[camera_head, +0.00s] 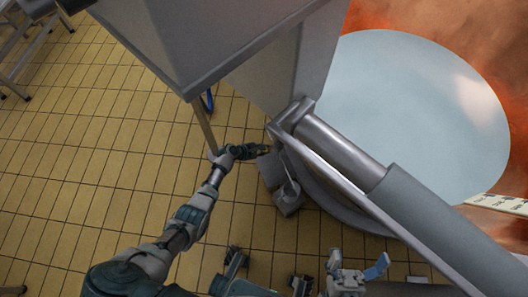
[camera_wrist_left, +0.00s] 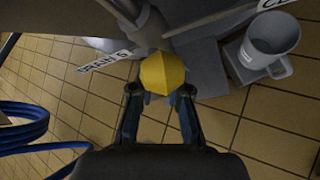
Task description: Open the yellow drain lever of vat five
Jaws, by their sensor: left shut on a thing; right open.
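The yellow drain lever shows in the left wrist view as a faceted yellow knob (camera_wrist_left: 162,73) between my left fingertips. A white tag reading "DRAIN 5" (camera_wrist_left: 104,61) is just left of it. My left gripper (camera_wrist_left: 160,92) is shut on the lever. In the head view my left gripper (camera_head: 258,150) is at the side of the vat, below the grey housing, and the lever cannot be made out there. My right gripper (camera_head: 358,270) is open and empty at the bottom of the head view, away from the lever.
A pale mug (camera_wrist_left: 268,45) stands on a grey ledge right of the lever. Blue hose coils (camera_wrist_left: 30,135) lie at the left. Tiled floor (camera_head: 90,150) is open at left.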

